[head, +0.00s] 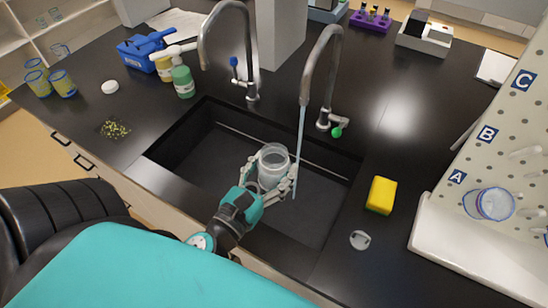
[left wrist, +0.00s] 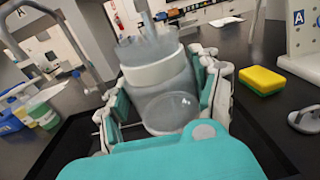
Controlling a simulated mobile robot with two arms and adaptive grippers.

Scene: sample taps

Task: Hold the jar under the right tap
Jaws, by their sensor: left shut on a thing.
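My left gripper (head: 268,176) is shut on the clear jar (head: 273,158), one finger on each side. It holds the jar upright over the sink (head: 185,185). The jar's open top faces up; it fills the middle of the left wrist view (left wrist: 160,75). The right tap (head: 322,50) has a green knob (head: 337,131) and runs a thin water stream (head: 300,140). In the head view the stream passes just right of the jar, close to the right finger, and reaches down towards the sink floor. My right gripper is not in view.
The left tap (head: 203,45), with a blue knob (head: 234,62), shows no water. A yellow sponge (head: 381,195) and a grey round piece (head: 360,240) lie right of the sink. A white pegboard (head: 505,130) stands far right. Bottles (head: 182,80) stand behind left.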

